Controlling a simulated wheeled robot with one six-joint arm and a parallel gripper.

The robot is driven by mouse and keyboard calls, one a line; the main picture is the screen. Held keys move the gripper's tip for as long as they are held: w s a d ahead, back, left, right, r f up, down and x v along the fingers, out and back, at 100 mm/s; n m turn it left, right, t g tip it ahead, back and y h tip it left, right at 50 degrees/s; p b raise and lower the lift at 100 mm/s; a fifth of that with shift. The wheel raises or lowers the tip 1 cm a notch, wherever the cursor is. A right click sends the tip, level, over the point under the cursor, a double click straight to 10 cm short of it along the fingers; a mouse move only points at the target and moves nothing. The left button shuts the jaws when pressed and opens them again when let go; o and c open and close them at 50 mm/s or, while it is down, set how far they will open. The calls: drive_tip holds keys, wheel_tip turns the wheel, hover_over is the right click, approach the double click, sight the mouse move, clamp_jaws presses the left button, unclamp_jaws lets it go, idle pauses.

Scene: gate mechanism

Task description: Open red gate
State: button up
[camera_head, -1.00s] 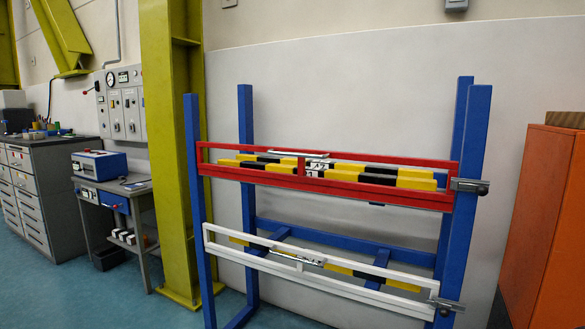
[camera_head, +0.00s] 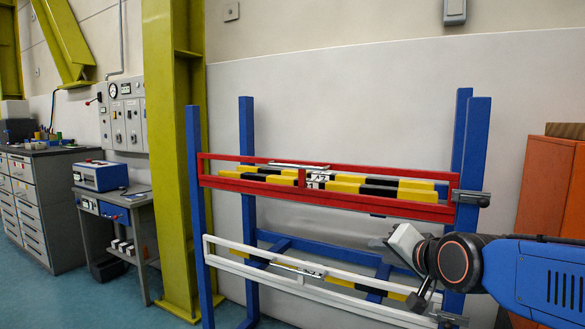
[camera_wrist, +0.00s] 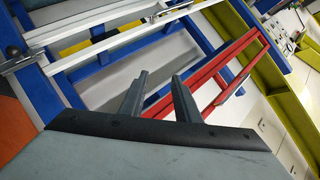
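The red gate (camera_head: 340,199) spans the blue frame between the left and right posts and looks closed, with yellow and black blocks behind it. A metal latch (camera_head: 472,198) sits at its right end on the blue post. My gripper (camera_wrist: 162,76) is open and empty, its two grey fingers apart in the wrist view. In the head view it is below the red gate's right end, in front of the white gate's right part. The red gate (camera_wrist: 222,82) shows beyond the fingers in the wrist view. The fingertips are small and partly hidden in the head view.
The white gate (camera_head: 300,286) lies below the red one, with its own latch (camera_head: 449,318), partly behind my arm. A blue post (camera_head: 475,150) stands close to my arm. An orange cabinet (camera_head: 548,185) is at right, a yellow column (camera_head: 172,150) at left.

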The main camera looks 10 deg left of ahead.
drive_tip(key=w+a+r+m+t+y, duration=0.2)
drive_tip(key=w+a+r, duration=0.35)
drive_tip(key=a, duration=0.25)
drive_tip(key=m+t+y, duration=0.2)
drive_tip(key=m+t, duration=0.1)
drive_tip(key=m, duration=0.1)
approach(293, 167)
drive_tip(key=x, duration=1.1)
drive_tip(key=shift+c, duration=0.5)
clamp_jaws()
